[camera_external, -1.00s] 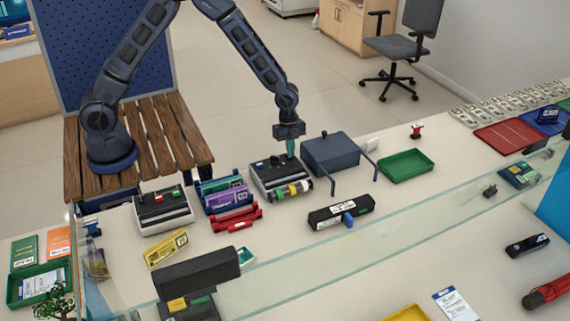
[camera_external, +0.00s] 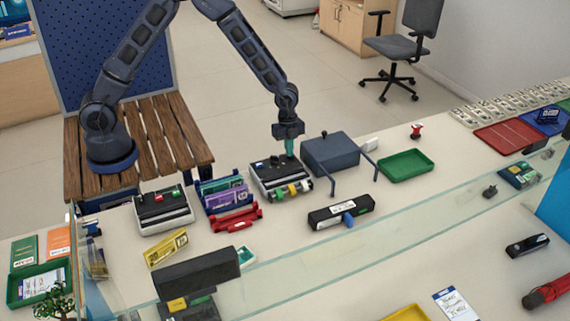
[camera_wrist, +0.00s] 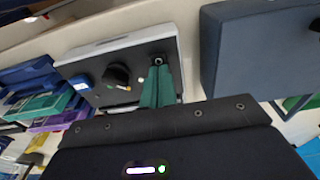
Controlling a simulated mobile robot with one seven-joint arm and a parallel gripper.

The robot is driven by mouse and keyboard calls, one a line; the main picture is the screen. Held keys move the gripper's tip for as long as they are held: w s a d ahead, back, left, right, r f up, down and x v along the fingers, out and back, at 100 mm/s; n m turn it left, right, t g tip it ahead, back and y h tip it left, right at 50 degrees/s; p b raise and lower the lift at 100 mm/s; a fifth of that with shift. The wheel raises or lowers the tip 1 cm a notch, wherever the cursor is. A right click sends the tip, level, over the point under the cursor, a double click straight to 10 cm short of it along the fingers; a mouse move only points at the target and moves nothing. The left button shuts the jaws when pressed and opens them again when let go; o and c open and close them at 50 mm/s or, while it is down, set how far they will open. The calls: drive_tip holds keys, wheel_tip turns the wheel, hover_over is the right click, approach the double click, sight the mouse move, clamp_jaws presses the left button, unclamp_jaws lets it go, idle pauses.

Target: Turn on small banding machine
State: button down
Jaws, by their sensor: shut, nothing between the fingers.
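A small machine (camera_external: 270,173) with a dark top, a pale body and coloured rolls along its front stands on the counter; it appears to be the small banding machine. In the wrist view its dark top (camera_wrist: 97,69) carries a black knob (camera_wrist: 117,76), a blue button (camera_wrist: 82,82) and a small round metal part (camera_wrist: 158,61). My gripper (camera_external: 290,155) points down over the machine's back right part. Its teal fingers are shut and empty, and in the wrist view the fingertips (camera_wrist: 158,70) are at the metal part. I cannot tell whether they touch it.
A blue-grey box (camera_external: 330,153) stands close on the right. On the left are coloured holders (camera_external: 222,192) and another machine (camera_external: 163,211) with red and green buttons. A black device (camera_external: 341,212) with a blue lever lies in front. A green tray (camera_external: 405,166) is farther right.

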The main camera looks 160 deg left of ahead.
drive_tip(key=shift+s, duration=0.25)
drive_tip(key=shift+r, duration=0.2)
wheel_tip(320, 180, up, 14)
drive_tip(key=s, duration=0.2)
drive_tip(key=shift+f, duration=0.2)
idle(0.5)
drive_tip(key=shift+w, duration=0.6)
